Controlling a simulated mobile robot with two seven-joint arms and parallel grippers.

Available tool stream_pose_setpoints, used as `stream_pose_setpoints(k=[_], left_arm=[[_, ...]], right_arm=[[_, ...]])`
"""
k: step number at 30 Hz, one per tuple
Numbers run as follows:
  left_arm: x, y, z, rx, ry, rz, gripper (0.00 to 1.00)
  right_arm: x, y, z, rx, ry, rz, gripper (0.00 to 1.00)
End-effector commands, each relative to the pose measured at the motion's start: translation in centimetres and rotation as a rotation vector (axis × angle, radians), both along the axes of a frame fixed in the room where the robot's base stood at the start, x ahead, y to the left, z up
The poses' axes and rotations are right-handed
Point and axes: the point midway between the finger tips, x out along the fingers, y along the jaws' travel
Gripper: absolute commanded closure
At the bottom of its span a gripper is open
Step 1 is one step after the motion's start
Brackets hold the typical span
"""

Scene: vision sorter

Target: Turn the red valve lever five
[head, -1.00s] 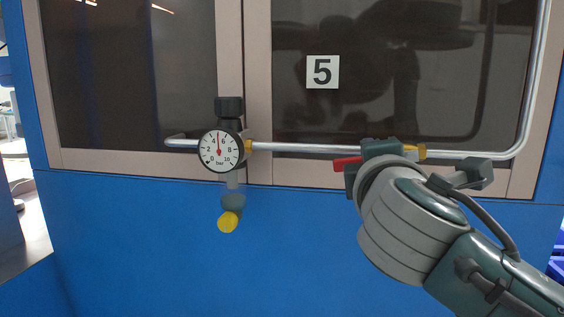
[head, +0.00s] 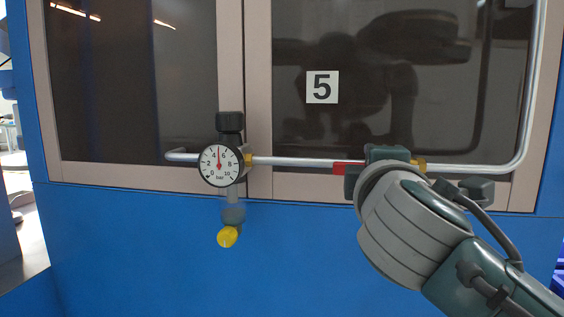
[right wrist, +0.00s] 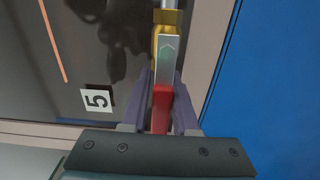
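The red valve lever (head: 346,168) shows in the head view as a short red piece in line with the silver pipe, right of the gauge. My right gripper (head: 386,160) is at the lever and hides much of it and of the yellow valve fitting (head: 418,163). In the right wrist view the lever's red part (right wrist: 161,108) runs between the two fingers of my right gripper (right wrist: 164,82), which lie close against its sides. The lever lines up with the pipe and brass fitting (right wrist: 167,22) there. My left gripper is not in view.
The number 5 label (head: 322,87) is on the dark window above the pipe (head: 300,161). A pressure gauge (head: 219,166) reads about 5 bar; a yellow knob (head: 228,236) hangs below it. The blue panel (head: 130,250) below is clear at left.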

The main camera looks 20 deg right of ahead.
Motion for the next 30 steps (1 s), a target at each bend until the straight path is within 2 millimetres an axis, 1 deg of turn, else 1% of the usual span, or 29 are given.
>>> stream_pose_setpoints(k=[1, 6, 13, 16, 20, 27, 30], left_arm=[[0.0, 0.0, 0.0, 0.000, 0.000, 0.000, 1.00], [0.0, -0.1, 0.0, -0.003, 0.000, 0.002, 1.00], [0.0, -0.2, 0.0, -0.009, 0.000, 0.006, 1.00], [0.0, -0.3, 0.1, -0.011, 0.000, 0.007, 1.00], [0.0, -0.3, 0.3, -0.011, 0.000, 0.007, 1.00], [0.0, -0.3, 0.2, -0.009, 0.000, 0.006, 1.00], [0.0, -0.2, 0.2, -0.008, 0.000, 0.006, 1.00]], right_arm=[[0.0, 0.0, 0.0, -0.001, 0.001, 0.000, 0.65], [0.0, 0.0, 0.0, -0.001, 0.002, 0.000, 0.47], [0.0, 0.0, -0.1, -0.002, 0.004, 0.000, 0.47], [-0.5, 0.4, -0.2, -0.001, 0.005, 0.001, 0.47], [-2.3, 1.4, -0.1, 0.001, 0.005, 0.002, 0.47], [-6.4, 3.9, -0.2, 0.003, 0.005, 0.001, 0.47], [-7.6, 4.7, -0.2, 0.001, 0.005, 0.002, 0.47]])
